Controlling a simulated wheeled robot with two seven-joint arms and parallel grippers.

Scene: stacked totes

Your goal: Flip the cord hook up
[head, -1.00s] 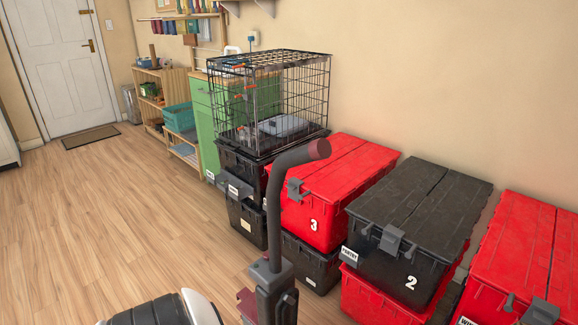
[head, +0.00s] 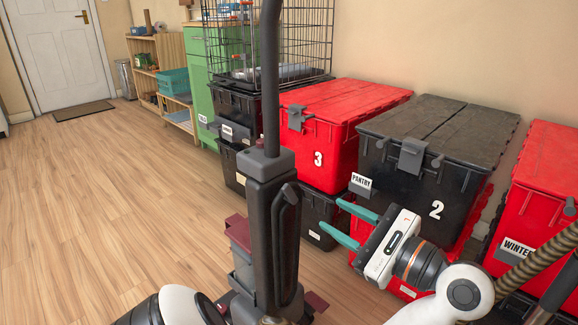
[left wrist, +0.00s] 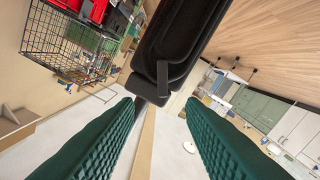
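A dark grey upright vacuum (head: 268,225) with a tall handle stands in the middle of the head view. A dark hook-like piece (head: 290,192) sits on the upper right side of its body; I cannot tell for sure that it is the cord hook. My left gripper (head: 331,214) is open and empty to the right of the body, its teal fingers pointing towards it and apart from it. In the left wrist view the fingers (left wrist: 165,112) are spread, with the black vacuum body (left wrist: 185,40) and a small grey tab (left wrist: 163,80) ahead. My right gripper is out of view.
Red tote 3 (head: 340,130), black tote 2 (head: 400,180) and a red tote (head: 545,190) labelled WINTER sit on stacks along the wall. A wire crate (head: 320,40) stands behind the vacuum. The wooden floor (head: 110,200) on the left is clear.

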